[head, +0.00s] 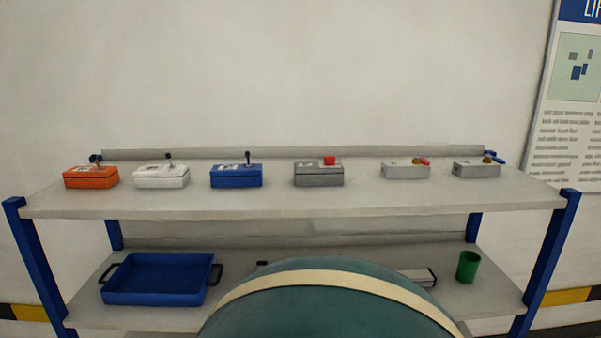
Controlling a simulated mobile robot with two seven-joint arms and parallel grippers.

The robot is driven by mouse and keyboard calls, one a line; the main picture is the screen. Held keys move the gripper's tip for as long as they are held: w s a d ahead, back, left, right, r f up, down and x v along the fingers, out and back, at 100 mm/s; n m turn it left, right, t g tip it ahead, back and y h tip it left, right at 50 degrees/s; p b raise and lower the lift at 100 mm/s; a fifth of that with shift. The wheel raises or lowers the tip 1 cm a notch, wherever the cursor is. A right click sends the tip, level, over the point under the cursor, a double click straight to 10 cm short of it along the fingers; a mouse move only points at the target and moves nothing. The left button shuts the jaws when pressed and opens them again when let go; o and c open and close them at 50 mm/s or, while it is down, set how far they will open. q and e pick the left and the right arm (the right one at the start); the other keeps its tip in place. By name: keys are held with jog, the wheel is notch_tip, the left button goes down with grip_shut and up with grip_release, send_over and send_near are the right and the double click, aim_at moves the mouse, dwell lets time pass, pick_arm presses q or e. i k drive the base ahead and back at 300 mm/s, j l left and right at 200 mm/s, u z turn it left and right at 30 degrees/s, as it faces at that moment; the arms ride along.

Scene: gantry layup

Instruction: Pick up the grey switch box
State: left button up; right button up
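Three grey boxes stand in the right half of the upper shelf (300,203). The darker, larger grey box (318,179) near the middle has a red block-shaped part on top. Two smaller, lighter grey boxes stand to its right, one right of the middle (405,173) and one near the right end (475,171). The pictures do not settle which one is the switch box. Neither of my grippers is in view.
Orange (91,178), white (161,178) and blue (236,177) boxes with upright parts stand on the left half. The lower shelf holds a blue tray (155,298) and a green cup (468,267). A rounded teal shape hides its middle. The upper shelf's front strip is clear.

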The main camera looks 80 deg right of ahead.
aim_at(306, 174)
jog(key=z, duration=2.95)
jog(key=j+z, duration=0.2)
jog(key=z, duration=1.45)
jog(key=k+l, duration=0.05)
